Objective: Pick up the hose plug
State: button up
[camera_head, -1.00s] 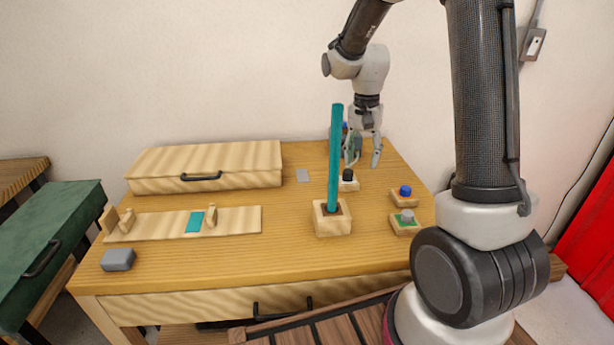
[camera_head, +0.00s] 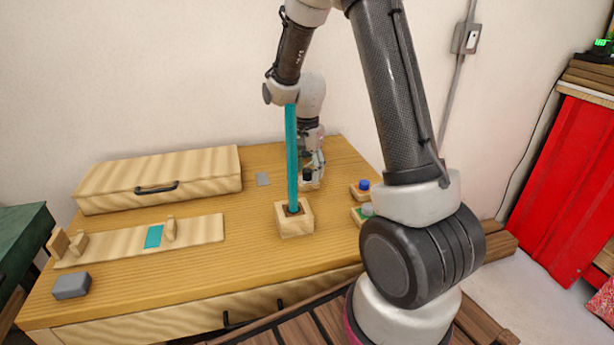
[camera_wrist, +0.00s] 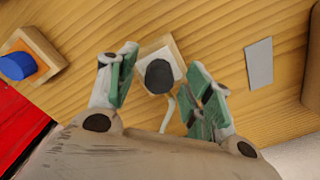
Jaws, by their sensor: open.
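What looks like the hose plug is a dark, round-topped plug (camera_wrist: 159,76) on a small pale wooden block (camera_wrist: 180,62) in the wrist view. A thin pale curved piece runs from near it toward my wrist. In the head view the dark plug (camera_head: 307,176) stands behind the teal rod, near my gripper (camera_head: 316,163). My gripper is open. In the wrist view its two green-padded fingers (camera_wrist: 163,78) sit on either side of the plug, with gaps visible. I cannot tell how far above the block the fingertips are.
A tall teal rod (camera_head: 291,160) stands upright in a wooden block (camera_head: 295,228), in front of my gripper. A blue knob (camera_head: 363,184) and a green-grey knob (camera_head: 367,208) sit at right. A grey plate (camera_head: 262,179) lies left of the plug. A wooden case (camera_head: 160,178) is at back left.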

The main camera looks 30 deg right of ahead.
aim_at(307, 171)
jog(key=shift+f, duration=0.2)
jog(key=c, duration=1.1)
jog(key=shift+r, duration=0.1)
notch_tip(307, 171, up, 10)
jog(key=shift+f, duration=0.1)
